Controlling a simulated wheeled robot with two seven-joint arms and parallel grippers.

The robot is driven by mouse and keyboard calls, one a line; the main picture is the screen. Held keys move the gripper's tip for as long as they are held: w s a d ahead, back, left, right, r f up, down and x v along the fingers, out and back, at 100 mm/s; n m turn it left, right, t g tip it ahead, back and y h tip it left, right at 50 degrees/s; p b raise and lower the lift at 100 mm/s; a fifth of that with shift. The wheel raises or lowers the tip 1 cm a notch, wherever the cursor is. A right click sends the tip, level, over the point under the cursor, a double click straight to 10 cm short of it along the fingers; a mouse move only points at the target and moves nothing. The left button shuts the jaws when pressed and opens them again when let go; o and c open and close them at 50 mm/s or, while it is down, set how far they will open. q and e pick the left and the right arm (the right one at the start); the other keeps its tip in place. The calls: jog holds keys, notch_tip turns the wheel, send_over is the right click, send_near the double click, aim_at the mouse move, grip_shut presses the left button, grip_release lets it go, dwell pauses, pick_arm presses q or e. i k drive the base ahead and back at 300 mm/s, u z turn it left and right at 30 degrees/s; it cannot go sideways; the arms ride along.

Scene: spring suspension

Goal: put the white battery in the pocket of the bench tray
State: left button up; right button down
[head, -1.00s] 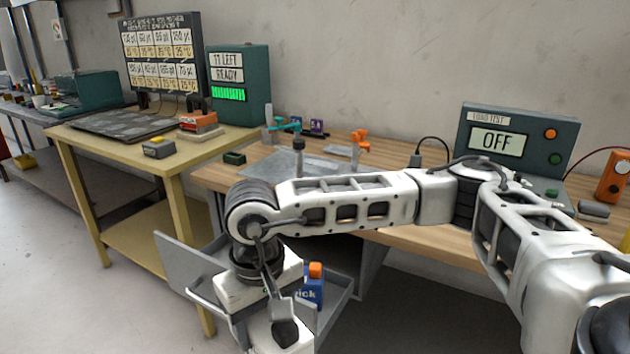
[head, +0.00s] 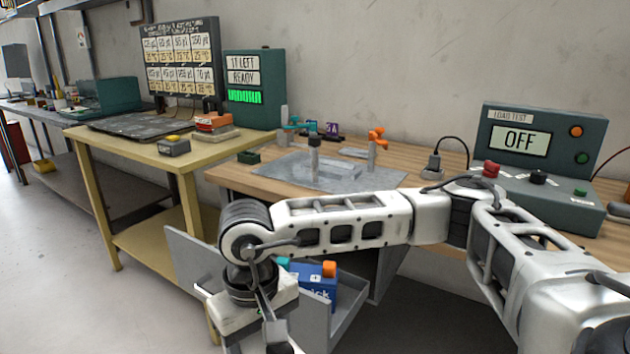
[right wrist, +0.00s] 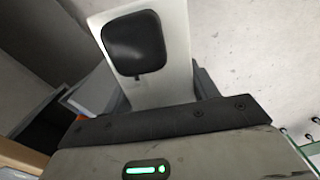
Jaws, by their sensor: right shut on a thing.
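My right arm comes in from the right of the head view and bends down over an open grey drawer (head: 346,318) under the bench. My right gripper (head: 276,338) points down at the bottom edge, its tips cut off. My left gripper is out of view.
The drawer holds a blue box (head: 318,288) with an orange-topped thing (head: 329,268) and a teal one beside it. A load tester (head: 540,150) reading OFF stands at right. A yellow table (head: 95,132) is at left.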

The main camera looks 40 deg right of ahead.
aim_at(331, 171)
jog(key=u, duration=2.5)
jog(key=k, duration=1.5)
jog(key=z, duration=2.05)
